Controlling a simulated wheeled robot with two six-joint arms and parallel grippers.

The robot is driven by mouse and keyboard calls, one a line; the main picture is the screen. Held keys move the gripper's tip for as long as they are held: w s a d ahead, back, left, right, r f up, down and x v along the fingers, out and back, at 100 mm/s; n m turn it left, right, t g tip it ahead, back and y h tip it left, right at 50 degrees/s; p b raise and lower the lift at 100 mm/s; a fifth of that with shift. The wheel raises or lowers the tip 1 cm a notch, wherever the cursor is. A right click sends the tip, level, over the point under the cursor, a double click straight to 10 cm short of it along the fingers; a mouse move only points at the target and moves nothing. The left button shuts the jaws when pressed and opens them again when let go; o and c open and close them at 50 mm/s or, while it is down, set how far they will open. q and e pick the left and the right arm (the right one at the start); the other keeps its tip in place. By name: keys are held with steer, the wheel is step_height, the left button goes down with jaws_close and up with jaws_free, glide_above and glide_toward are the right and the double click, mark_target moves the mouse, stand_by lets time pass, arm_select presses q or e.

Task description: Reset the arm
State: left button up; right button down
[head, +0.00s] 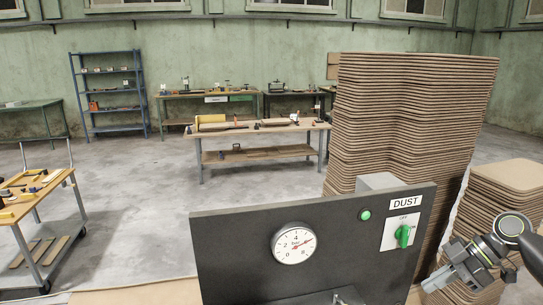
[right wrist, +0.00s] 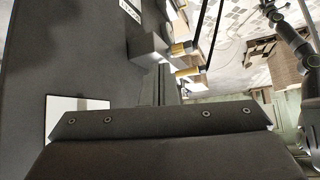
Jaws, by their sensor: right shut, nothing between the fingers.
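My right arm comes in at the right edge of the head view. Its gripper (head: 432,286) is shut and empty, right of the dark control panel (head: 235,250) and in front of the board stacks. In the right wrist view, the shut gripper jaws (right wrist: 160,122) show as a dark bar with screws across the lower part. The panel carries a round gauge (head: 293,243), a green lamp (head: 365,215), a DUST label (head: 405,202) and a green rotary knob (head: 403,236) on a white plate. My left gripper is not in view.
A tall stack of curved boards (head: 400,120) stands behind the panel. A shorter stack (head: 508,190) is at the right, close behind my right arm. A workbench (head: 260,135), a blue shelf (head: 108,95) and a cart (head: 35,200) stand farther off. Open floor (head: 135,190) lies at left.

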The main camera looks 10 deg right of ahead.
steer(key=w+d+f+m+t+h, duration=0.15)
steer(key=f+m, duration=0.25)
steer(key=f, duration=0.6)
steer(key=d+f+m+t+h, duration=0.1)
steer(key=d+f+m+h, duration=0.2)
steer(key=f, duration=0.7)
steer(key=s+f+m+g+h, duration=0.1)
steer(key=s+f+m, duration=0.1)
steer(key=s+f, duration=0.35)
steer(key=s+d+f+m+h, duration=0.1)
steer(key=s+f+m, duration=0.1)
steer(key=f, duration=0.7)
steer(key=s+f+m+g+h, duration=0.1)
steer(key=s+f+m, duration=0.1)
steer(key=s+f, duration=0.35)
steer(key=s+a+f+m+g+h, duration=0.15)
steer(key=s+a+f, duration=0.35)
steer(key=s+f, duration=0.85)
steer(key=s+a+f, duration=0.3)
steer(key=s+a, duration=0.4)
steer(key=s+a+f, duration=0.4)
steer(key=s+a, duration=0.3)
steer(key=s, duration=0.1)
steer(key=shift+a, duration=0.2)
steer(key=shift+s, duration=0.15)
